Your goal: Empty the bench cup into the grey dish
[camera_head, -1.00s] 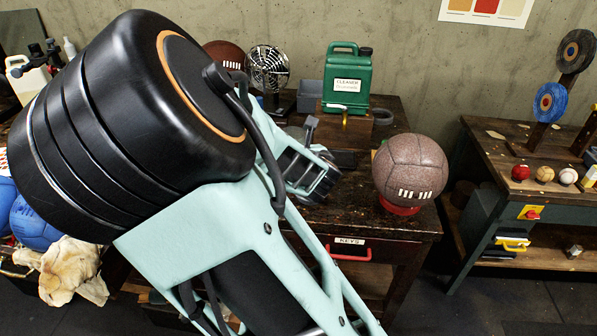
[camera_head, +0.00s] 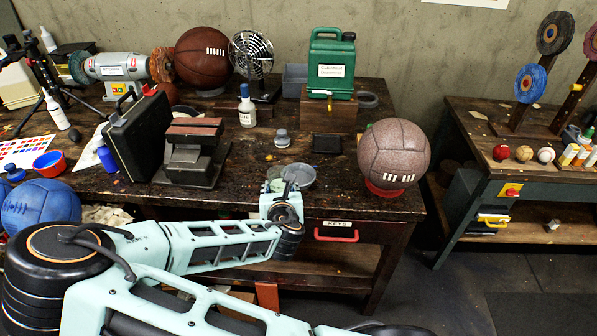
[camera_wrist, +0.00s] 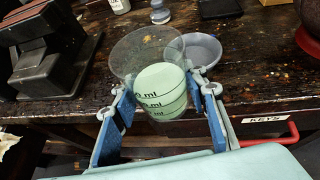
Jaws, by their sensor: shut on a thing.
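The bench cup (camera_wrist: 160,92) is between my finger pads in the wrist view. It has a wide clear rim, ml marks and a pale green lower part; I cannot tell whether the green is its contents. My gripper (camera_wrist: 163,105) is shut on it. The grey dish (camera_wrist: 203,54) lies on the bench just beyond and right of the cup, and the cup's clear rim comes close to or overlaps its left edge in this view. In the head view my gripper (camera_head: 283,192) is at the bench's front edge, partly hiding the grey dish (camera_head: 301,174). Whether the cup touches the bench is unclear.
A dark vise-like block (camera_head: 192,152) stands left of my gripper. A brown leather ball (camera_head: 394,152) sits on a red ring at right. A small grey jar (camera_head: 282,138) and a black flat case (camera_head: 327,144) lie behind the dish. The red drawer handle (camera_head: 336,236) is below.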

